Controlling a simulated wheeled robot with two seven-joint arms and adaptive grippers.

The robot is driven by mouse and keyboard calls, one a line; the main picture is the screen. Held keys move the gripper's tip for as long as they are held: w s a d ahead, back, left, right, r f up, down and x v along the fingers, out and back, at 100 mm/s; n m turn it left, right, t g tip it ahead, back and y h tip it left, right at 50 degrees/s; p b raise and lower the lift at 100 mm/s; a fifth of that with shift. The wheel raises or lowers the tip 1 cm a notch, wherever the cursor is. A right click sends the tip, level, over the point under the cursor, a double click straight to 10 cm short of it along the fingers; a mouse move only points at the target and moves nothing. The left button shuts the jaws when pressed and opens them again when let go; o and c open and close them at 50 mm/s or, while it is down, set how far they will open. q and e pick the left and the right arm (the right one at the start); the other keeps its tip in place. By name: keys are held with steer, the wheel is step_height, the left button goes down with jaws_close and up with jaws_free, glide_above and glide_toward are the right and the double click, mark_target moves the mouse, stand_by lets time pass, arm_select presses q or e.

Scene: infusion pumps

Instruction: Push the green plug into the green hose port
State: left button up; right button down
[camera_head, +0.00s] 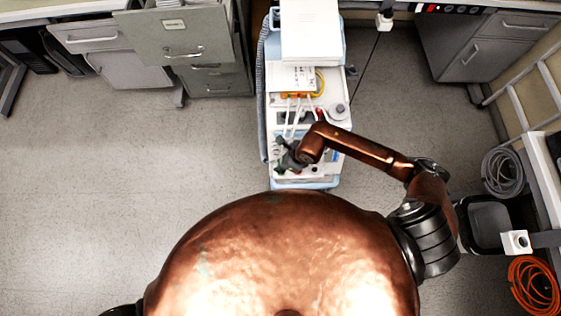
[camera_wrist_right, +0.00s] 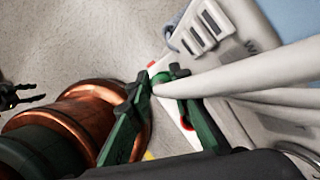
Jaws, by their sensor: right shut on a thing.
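My right gripper (camera_wrist_right: 164,82) has its two green-and-black fingers closed around a small green piece, the green plug (camera_wrist_right: 178,72), beside the end of a pale hose. In the head view this gripper (camera_head: 287,158) is over the near end of the pump cart, seen from above. The green port cannot be told apart from the plug, and fingers and hose hide how far the plug sits in. My left gripper (camera_wrist_right: 22,96) is far off at the left edge of the right wrist view, its dark fingers apart and empty.
The white and blue cart (camera_head: 332,165) carries a white box (camera_head: 310,32) and several pale hoses (camera_wrist_right: 245,78). Grey cabinets (camera_head: 190,45) stand at the back. A grey cable coil (camera_head: 503,172) and an orange one (camera_head: 534,287) are at the right. The floor left of the cart is clear.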

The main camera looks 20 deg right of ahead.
steer(key=shift+f+b, duration=0.6)
steer(key=shift+f, duration=0.55)
steer(key=c, duration=1.7)
jaws_free()
steer(key=shift+r, duration=0.1)
